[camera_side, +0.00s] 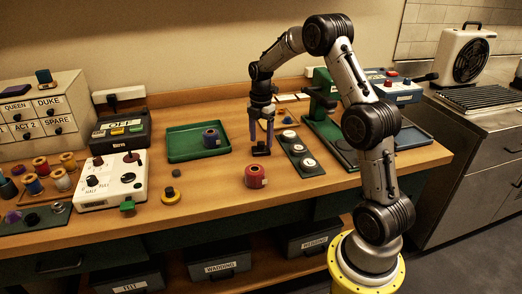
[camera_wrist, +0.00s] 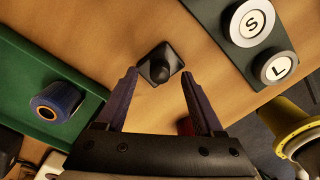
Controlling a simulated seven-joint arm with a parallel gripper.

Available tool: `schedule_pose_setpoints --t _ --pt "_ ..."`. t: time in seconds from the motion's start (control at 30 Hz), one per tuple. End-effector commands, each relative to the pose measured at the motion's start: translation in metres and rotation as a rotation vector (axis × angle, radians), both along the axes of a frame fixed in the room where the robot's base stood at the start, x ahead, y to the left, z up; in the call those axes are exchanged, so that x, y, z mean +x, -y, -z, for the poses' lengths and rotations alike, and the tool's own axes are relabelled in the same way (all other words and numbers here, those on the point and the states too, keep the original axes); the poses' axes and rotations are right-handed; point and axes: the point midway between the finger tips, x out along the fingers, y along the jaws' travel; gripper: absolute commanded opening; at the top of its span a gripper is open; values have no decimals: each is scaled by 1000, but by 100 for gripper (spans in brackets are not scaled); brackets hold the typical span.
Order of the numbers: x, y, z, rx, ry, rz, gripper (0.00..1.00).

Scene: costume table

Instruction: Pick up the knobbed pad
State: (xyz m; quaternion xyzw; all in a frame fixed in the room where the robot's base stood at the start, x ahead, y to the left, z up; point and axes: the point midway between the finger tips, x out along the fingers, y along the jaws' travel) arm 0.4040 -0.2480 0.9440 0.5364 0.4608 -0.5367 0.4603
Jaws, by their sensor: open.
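The knobbed pad (camera_wrist: 160,65) is a small dark square with a round black knob, lying on the wooden table. In the wrist view it sits ahead of and between my gripper's fingertips, with clear space on both sides. In the side view the pad (camera_side: 261,151) shows as a dark shape right below my gripper (camera_side: 262,138), partly hidden by the fingers. My gripper (camera_wrist: 160,81) is open and empty, pointing down above the table. How high the fingertips are over the pad is hard to tell.
A green tray (camera_side: 185,158) with a blue spool (camera_side: 211,138) is on the left. A dark strip with white lettered discs (camera_side: 297,147) is on the right. A red spool (camera_side: 255,176) stands close in front. Bare wood lies around the pad.

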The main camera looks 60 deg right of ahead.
Motion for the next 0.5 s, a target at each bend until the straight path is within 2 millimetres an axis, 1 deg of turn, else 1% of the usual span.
schedule_pose_setpoints --t 0.03,0.1,0.33,0.37,0.5 --pt "0 0 5 1 -1 0 69" --pt "0 0 9 0 -1 0 69" --pt "0 0 10 0 0 0 69" --pt "0 0 10 0 1 0 66" --pt "0 0 9 0 1 0 40"
